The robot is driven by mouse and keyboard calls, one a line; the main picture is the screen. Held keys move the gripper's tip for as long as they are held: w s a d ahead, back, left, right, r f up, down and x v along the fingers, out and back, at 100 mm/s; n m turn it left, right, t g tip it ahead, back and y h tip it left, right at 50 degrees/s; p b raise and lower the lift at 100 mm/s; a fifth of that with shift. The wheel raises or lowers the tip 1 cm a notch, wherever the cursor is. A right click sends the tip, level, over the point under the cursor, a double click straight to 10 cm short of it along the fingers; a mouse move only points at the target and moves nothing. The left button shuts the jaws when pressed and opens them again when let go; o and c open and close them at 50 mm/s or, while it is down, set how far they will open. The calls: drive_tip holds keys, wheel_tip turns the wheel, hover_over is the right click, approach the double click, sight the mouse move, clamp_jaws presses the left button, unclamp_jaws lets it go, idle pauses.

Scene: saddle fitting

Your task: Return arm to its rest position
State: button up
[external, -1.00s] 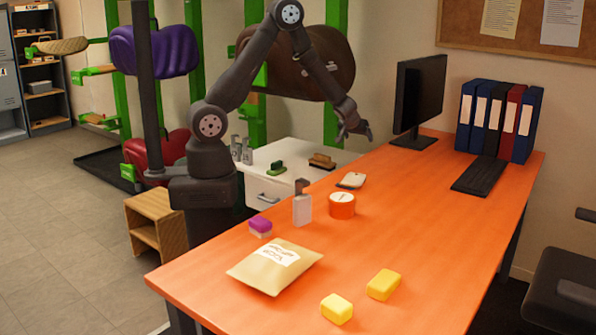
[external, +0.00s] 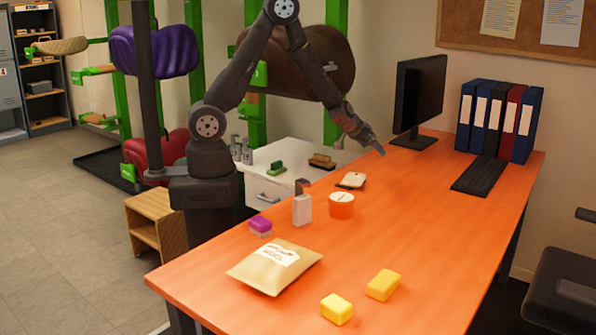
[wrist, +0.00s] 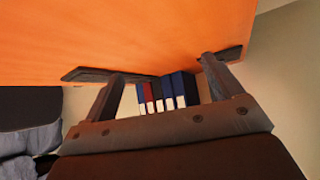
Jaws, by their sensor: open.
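My gripper (external: 376,147) hangs in the air above the far left edge of the orange desk (external: 440,215), left of the monitor. It holds nothing. In the wrist view my gripper (wrist: 160,75) shows two fingers spread wide apart with only the desk and the binders (wrist: 165,95) beyond them. My arm bends up from its base and reaches out to the right toward the desk's far end.
A white cabinet (external: 290,165) stands behind. The desk's middle right is clear.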

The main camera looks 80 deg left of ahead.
drive_tip(key=shift+s+d+m, duration=0.1)
drive_tip(key=shift+d+m, duration=0.2)
drive_tip(key=shift+d, duration=0.25)
